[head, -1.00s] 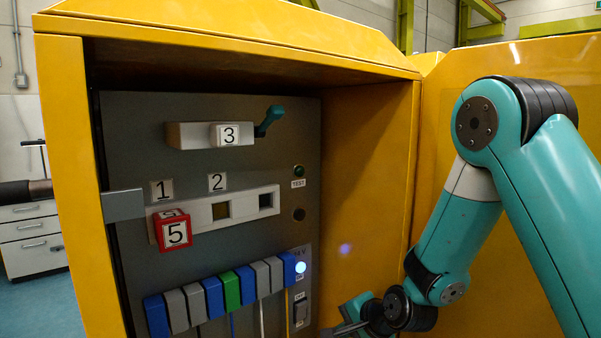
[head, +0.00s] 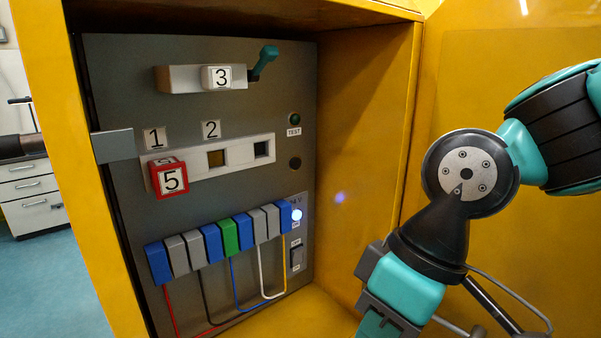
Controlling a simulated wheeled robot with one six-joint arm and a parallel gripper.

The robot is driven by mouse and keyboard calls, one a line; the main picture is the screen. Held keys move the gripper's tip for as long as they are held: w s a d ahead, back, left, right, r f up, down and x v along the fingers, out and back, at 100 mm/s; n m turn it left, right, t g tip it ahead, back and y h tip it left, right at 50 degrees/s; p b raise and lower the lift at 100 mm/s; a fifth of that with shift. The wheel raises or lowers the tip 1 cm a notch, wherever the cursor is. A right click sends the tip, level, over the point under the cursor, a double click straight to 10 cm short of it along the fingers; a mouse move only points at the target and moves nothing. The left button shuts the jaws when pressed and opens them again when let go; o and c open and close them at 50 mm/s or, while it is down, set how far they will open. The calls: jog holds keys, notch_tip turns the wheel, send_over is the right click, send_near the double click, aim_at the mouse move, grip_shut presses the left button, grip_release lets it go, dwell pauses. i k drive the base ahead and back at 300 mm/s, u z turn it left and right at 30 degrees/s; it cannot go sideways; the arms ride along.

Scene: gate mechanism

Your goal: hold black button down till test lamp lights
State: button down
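The black button (head: 295,164) is a round dark knob on the right side of the grey panel, with nothing touching it. The test lamp (head: 294,119) sits above it over a TEST label. It is dark green and looks unlit. My gripper (head: 388,318) is at the bottom of the head view, in front of the cabinet's right side, well below and to the right of the button. Its body shows, but its fingertips are cut off by the lower edge, so its opening is hidden.
The yellow cabinet's right wall (head: 370,140) stands between panel and arm. The panel carries a teal lever (head: 264,60), a red block marked 5 (head: 170,180), a row of coloured terminal blocks (head: 230,236) with wires, a lit white lamp (head: 297,214) and a rocker switch (head: 297,257).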

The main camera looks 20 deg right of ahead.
aim_at(295, 163)
jog(key=k, duration=1.35)
jog(key=u, duration=0.7)
jog(key=i, duration=1.35)
jog(key=z, duration=0.65)
